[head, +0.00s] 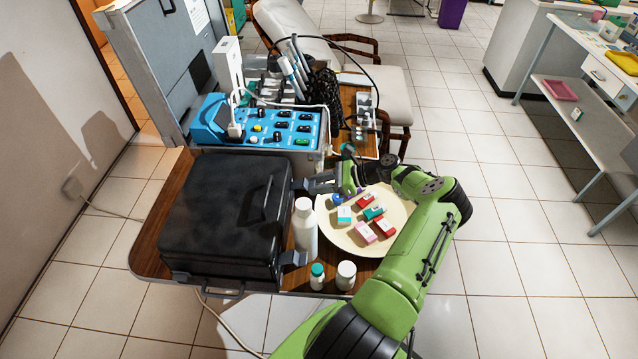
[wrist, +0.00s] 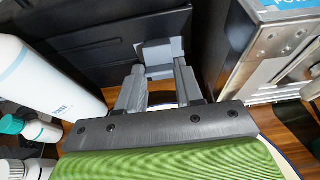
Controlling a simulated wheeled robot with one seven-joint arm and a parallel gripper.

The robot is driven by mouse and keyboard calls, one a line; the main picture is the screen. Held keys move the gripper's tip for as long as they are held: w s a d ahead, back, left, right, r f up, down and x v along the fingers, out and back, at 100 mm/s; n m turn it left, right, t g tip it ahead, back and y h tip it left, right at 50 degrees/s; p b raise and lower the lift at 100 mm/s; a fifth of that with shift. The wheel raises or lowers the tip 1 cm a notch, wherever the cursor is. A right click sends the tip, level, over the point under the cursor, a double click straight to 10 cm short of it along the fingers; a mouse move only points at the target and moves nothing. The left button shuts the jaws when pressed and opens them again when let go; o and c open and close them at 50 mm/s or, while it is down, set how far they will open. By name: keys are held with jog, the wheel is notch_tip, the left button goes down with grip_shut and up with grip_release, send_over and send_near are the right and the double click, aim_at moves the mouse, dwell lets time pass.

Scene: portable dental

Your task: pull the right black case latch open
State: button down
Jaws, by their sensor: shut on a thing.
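The black case (head: 222,215) lies closed on the wooden table. Its far grey latch (wrist: 160,56) is on the side facing the white bottle, and my gripper (head: 322,183) is at it. In the wrist view my gripper (wrist: 158,86) has its two grey fingers on either side of the latch's projecting part, holding it. Part of the latch is hidden between the fingers. A second grey latch (head: 291,259) sticks out from the same side at the near end. I cannot tell how far the held latch has swung.
A white bottle (head: 305,228) stands close beside the case, left of my fingers in the wrist view. Small bottles (head: 346,275) stand near the table edge. A round plate (head: 353,240) with small boxes lies under my arm. A metal-edged blue control unit (head: 262,128) stands behind.

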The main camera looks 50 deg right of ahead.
jog(key=shift+s+f, duration=0.15)
jog(key=shift+f, duration=0.2)
jog(key=c, duration=1)
grip_release()
jog(key=shift+o, duration=1.2)
jog(key=shift+d, duration=0.1)
jog(key=shift+o, duration=0.2)
jog(key=shift+r, duration=0.15)
jog(key=v, duration=1.5)
jog(key=shift+s+r, duration=0.15)
jog(key=shift+s, duration=0.1)
jog(key=shift+d, duration=0.1)
